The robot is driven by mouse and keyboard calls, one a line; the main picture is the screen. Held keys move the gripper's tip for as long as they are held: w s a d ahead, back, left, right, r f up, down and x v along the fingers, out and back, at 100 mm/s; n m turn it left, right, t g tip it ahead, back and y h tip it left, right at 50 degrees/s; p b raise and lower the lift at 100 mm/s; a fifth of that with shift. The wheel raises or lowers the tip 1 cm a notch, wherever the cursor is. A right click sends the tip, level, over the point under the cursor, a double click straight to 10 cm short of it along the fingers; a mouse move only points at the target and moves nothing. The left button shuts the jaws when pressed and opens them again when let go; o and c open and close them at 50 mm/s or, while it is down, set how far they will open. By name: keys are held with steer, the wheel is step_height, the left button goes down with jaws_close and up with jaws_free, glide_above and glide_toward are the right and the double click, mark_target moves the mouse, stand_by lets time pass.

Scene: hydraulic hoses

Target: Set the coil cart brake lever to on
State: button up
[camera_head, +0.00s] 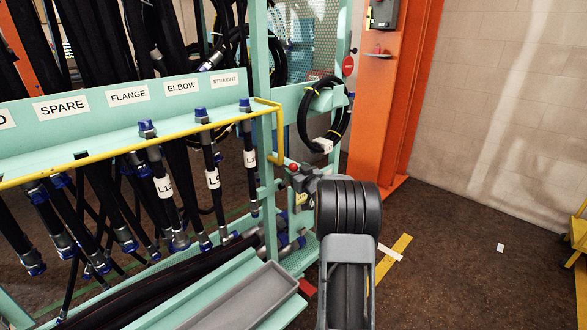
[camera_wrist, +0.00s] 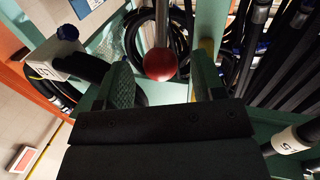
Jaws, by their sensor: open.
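The brake lever shows as a red ball knob (camera_head: 293,167) beside the teal upright of the coil cart (camera_head: 265,140). In the wrist view the red knob (camera_wrist: 160,64) sits on a metal rod (camera_wrist: 161,25). My gripper (camera_wrist: 161,58) is open, with one finger on each side of the knob; I cannot tell whether either finger touches it. In the head view my gripper (camera_head: 301,184) is close to the knob, partly hidden by my dark wrist. No on or off marking of the lever is readable.
Black hoses hang from the cart's rack under labels such as SPARE (camera_head: 62,107) and ELBOW (camera_head: 181,87). A coiled hose (camera_head: 325,115) hangs behind the knob. A grey tray (camera_head: 255,298) lies low in front. An orange column (camera_head: 385,90) stands behind; the floor at right is mostly clear.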

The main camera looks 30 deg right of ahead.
steer(key=shift+w+d, duration=0.1)
steer(key=shift+w, duration=1.2)
steer(key=shift+c, duration=0.2)
jaws_close()
